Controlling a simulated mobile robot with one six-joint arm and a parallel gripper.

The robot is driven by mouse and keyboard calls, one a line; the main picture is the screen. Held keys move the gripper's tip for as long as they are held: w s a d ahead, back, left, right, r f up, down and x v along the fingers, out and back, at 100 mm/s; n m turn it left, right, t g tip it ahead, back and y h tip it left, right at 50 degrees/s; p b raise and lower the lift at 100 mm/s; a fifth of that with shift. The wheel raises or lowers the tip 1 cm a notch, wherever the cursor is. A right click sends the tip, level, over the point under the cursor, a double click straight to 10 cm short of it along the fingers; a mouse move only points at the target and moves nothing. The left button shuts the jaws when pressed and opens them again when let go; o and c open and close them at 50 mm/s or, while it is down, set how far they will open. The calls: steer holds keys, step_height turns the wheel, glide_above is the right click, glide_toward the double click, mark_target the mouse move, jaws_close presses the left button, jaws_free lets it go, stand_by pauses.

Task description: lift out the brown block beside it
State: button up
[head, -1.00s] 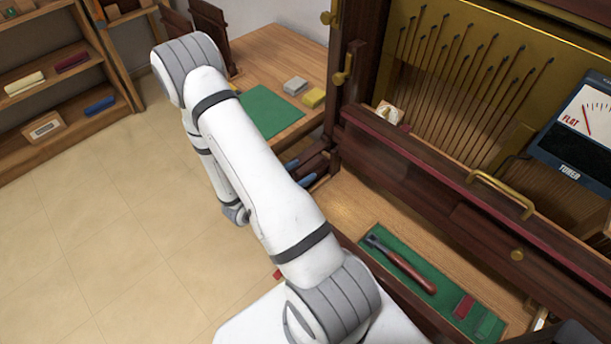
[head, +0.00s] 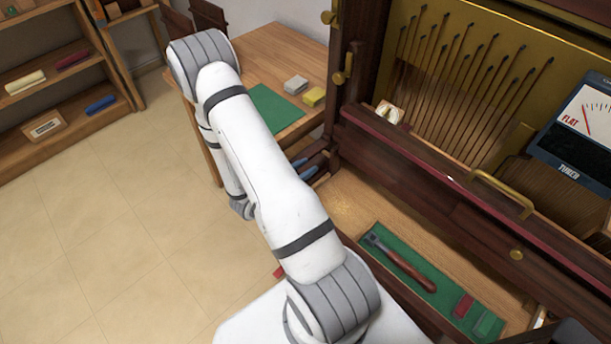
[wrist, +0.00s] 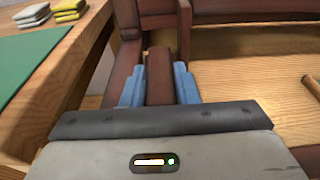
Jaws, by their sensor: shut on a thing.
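In the wrist view the brown block (wrist: 159,72) is a narrow dark reddish-brown bar between the two blue finger pads. My gripper (wrist: 159,84) is shut on it, with one pad against each side. Brown wooden parts of the piano case stand close around the block's far end, and I cannot tell whether it touches them. The block's lower end is hidden by my gripper body. In the head view the blue fingertips of my gripper (head: 309,170) show at the left end of the piano case, partly behind my arm.
Shelves (head: 55,75) stand far left; the floor between is clear.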

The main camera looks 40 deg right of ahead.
jaws_close()
